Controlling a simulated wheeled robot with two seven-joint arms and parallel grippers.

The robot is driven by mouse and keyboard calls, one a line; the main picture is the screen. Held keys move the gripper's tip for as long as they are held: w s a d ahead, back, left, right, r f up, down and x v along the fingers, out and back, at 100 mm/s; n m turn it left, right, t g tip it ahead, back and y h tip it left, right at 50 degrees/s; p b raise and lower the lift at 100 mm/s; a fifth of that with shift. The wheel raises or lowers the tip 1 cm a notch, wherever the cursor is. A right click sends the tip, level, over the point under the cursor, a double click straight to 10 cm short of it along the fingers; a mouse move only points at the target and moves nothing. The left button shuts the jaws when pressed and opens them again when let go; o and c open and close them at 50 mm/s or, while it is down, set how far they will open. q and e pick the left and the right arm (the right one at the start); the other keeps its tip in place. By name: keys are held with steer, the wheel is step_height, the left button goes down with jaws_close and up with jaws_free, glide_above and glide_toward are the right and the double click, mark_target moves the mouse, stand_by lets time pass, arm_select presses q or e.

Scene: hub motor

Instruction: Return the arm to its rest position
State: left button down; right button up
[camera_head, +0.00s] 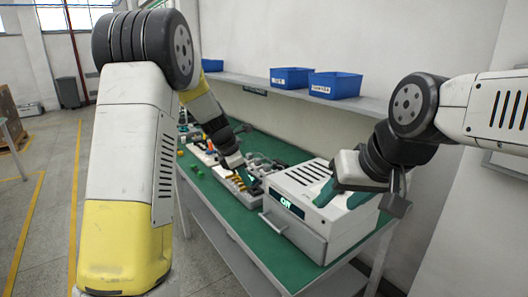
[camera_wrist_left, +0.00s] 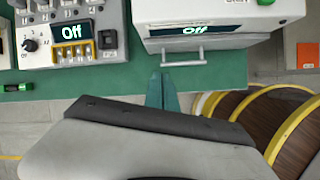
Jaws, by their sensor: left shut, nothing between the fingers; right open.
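My left arm (camera_head: 125,130) comes in from the left and reaches out over the green workbench. Its gripper (camera_head: 249,179) is by the small devices left of the white box. In the left wrist view the teal fingers (camera_wrist_left: 162,92) are together and empty, in front of the bench edge. My right gripper (camera_head: 341,196) is open above the white box's top, its two teal fingers apart. Nothing shows between them.
The green bench (camera_head: 283,268) carries a white box (camera_head: 309,231) with an "Off" display and a front handle (camera_wrist_left: 183,60). Left of it is a grey control device (camera_wrist_left: 95,58), also reading "Off". Blue bins (camera_head: 335,85) stand on a shelf (camera_head: 255,86) behind.

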arm_select(q)
steer(key=s+a+r+m+t, duration=0.1)
steer(key=s+a+r+m, duration=0.2)
steer(key=s+r+m, duration=0.55)
steer(key=s+a+r+m+t, duration=0.1)
steer(key=s+a+r+m, duration=0.1)
steer(key=s+m, duration=0.5)
steer(key=s+a+r+m+t+y, duration=0.1)
steer(key=s+a+r+m, duration=0.2)
steer(key=s+m, duration=0.4)
steer(key=s, duration=0.9)
steer(key=shift+r+y, duration=0.15)
steer(key=shift+y, duration=0.15)
steer(key=shift+d, duration=0.1)
